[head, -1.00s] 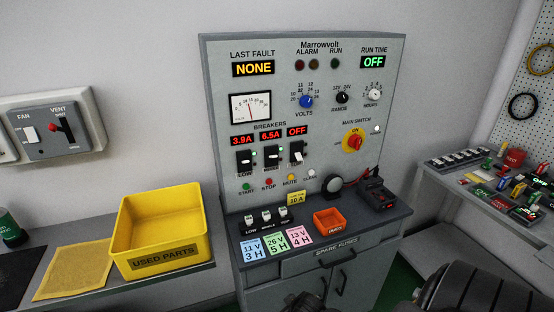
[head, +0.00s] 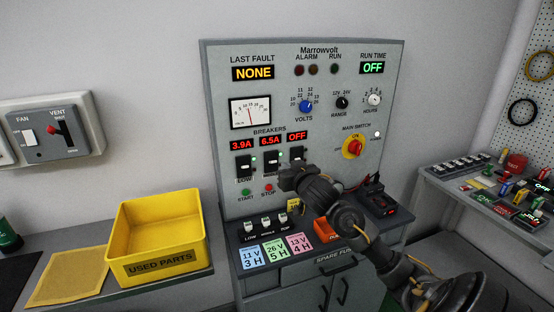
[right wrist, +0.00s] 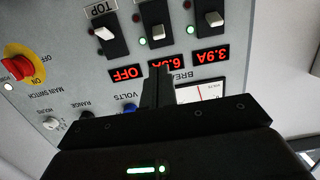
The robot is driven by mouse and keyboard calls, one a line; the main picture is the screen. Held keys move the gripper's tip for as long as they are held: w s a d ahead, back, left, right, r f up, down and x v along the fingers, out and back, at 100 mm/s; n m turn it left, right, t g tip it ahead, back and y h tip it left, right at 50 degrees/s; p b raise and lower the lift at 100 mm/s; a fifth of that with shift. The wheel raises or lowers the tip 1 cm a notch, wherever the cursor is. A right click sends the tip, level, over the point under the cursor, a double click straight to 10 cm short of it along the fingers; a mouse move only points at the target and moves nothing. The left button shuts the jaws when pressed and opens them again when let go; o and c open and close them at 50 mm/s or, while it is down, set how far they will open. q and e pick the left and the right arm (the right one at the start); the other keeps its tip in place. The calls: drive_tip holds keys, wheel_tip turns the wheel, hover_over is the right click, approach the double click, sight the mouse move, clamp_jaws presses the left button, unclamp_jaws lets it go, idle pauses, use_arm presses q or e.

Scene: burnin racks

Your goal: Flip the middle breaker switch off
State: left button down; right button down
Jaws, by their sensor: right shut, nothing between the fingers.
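The middle breaker switch (head: 271,160) is on the grey panel, under the red 6.5A display (head: 270,140). In the right wrist view, turned upside down, the middle switch (right wrist: 157,32) has a pale lever on a black plate, with a green light lit beside it. My right gripper (head: 284,180) is in front of the panel, just below the breaker row. In the right wrist view its closed fingers (right wrist: 158,75) point at the middle switch and partly cover the 6.5A display; contact cannot be told. My left gripper is out of view.
The low breaker (right wrist: 214,20) and top breaker (right wrist: 104,35) flank the middle one closely. The red main switch (head: 353,147) is to the right.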

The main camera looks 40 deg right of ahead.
sight(273, 162)
drive_tip(key=shift+w, duration=0.1)
drive_tip(key=p+x, duration=0.1)
drive_tip(key=x, duration=0.9)
drive_tip(key=shift+f+p, duration=0.1)
drive_tip(key=shift+p, duration=0.3)
